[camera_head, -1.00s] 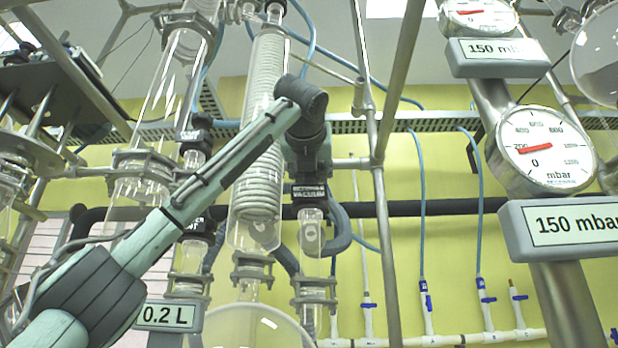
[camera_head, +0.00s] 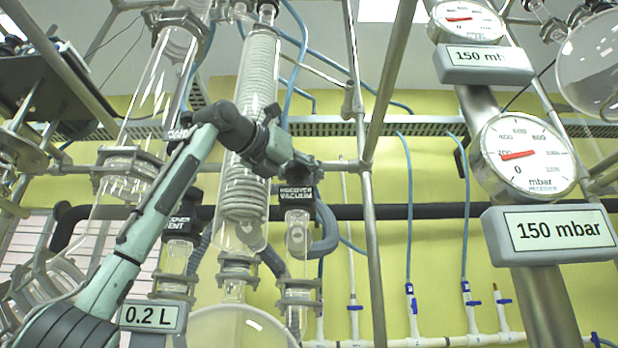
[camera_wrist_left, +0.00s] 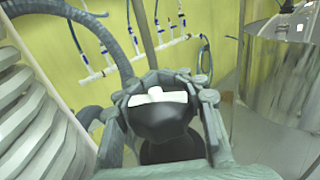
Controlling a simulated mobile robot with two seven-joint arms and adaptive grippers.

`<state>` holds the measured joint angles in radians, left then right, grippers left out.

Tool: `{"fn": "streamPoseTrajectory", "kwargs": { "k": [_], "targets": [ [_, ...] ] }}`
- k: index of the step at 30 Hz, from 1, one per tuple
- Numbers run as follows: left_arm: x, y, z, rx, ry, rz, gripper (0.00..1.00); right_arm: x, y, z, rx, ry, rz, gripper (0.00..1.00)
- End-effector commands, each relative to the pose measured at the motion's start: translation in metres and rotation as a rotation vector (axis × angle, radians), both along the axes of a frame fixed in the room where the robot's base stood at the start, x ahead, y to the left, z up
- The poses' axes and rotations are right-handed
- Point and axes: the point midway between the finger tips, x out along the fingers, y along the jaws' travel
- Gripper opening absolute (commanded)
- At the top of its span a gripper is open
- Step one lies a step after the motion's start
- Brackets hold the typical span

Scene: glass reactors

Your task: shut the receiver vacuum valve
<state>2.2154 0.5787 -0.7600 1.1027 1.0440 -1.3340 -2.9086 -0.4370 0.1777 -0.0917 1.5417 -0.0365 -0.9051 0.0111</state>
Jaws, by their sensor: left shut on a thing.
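The receiver vacuum valve (camera_head: 296,194) is a black fitting with a "RECEIVER VACUUM" label, on top of a glass neck right of the coil condenser. My left gripper (camera_head: 291,167) comes from the left at its top, just above the label. In the left wrist view, my left gripper (camera_wrist_left: 166,98) has a finger on each side of the valve's rounded black knob (camera_wrist_left: 163,119), which carries a white mark, and is shut on it. The fingers hide part of the knob, and its exact turn is hard to read. My right gripper is not in view.
The glass coil condenser (camera_head: 247,120) stands close left of the valve. A black vent fitting (camera_head: 183,226) sits further left. A metal upright (camera_head: 369,230) runs to the right. The lower dial gauge (camera_head: 524,155) and a "150 mbar" display (camera_head: 556,231) are at right.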

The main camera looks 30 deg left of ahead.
Motion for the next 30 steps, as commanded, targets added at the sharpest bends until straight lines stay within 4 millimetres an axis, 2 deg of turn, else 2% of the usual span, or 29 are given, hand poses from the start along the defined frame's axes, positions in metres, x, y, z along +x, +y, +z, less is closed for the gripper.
{"fn": "streamPoseTrajectory", "kwargs": {
  "k": [14,15,18,19,30],
  "targets": [
    [-0.0003,-0.001,-0.0003,0.0,0.002,-0.017,0.04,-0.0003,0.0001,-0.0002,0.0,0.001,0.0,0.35],
    [-0.0002,-0.001,-0.0004,0.0,0.002,-0.017,0.34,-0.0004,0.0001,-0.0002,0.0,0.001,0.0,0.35],
    [-0.0002,-0.001,-0.0003,0.0,0.002,-0.017,0.46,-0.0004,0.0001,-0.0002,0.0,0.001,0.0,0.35],
    [-0.0002,-0.001,-0.0003,0.0,0.002,-0.017,0.49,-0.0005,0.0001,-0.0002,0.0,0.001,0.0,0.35],
    [-0.0001,0.0,0.0001,0.002,0.001,0.012,0.49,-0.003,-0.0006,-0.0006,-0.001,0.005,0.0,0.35]
  ]
}}
